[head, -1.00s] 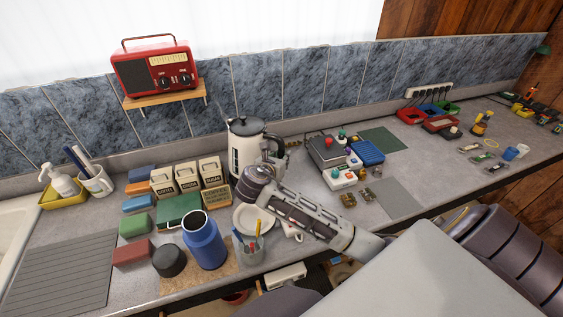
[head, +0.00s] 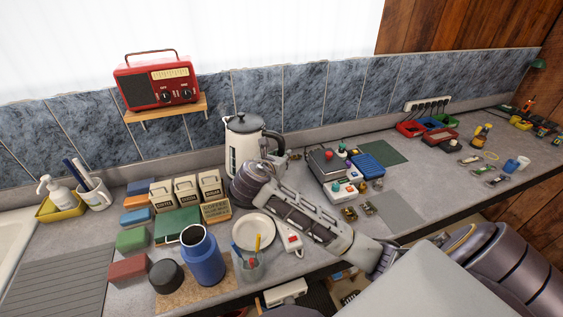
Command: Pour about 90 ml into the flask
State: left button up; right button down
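The blue flask (head: 204,262) stands upright and open-mouthed on a cork mat (head: 178,299) at the front of the counter. A black round cup or lid (head: 166,277) sits just left of it. The cream and black kettle (head: 240,148) is behind and right of the flask, about upright, its spout to the left and its black handle to the right. My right gripper (head: 268,165) is at the kettle's handle side. Its fingers are mostly hidden by my wrist, but the kettle moves with it, so it appears shut on the kettle. My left gripper is out of view.
Tea, coffee and sugar canisters (head: 186,191) and a green box (head: 176,225) stand behind the flask. A white plate (head: 253,232) and a cup of pens (head: 249,266) are right of it. A red radio (head: 158,83) sits on a shelf above.

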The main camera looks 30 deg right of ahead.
aim_at(199, 251)
jog(key=k, duration=1.5)
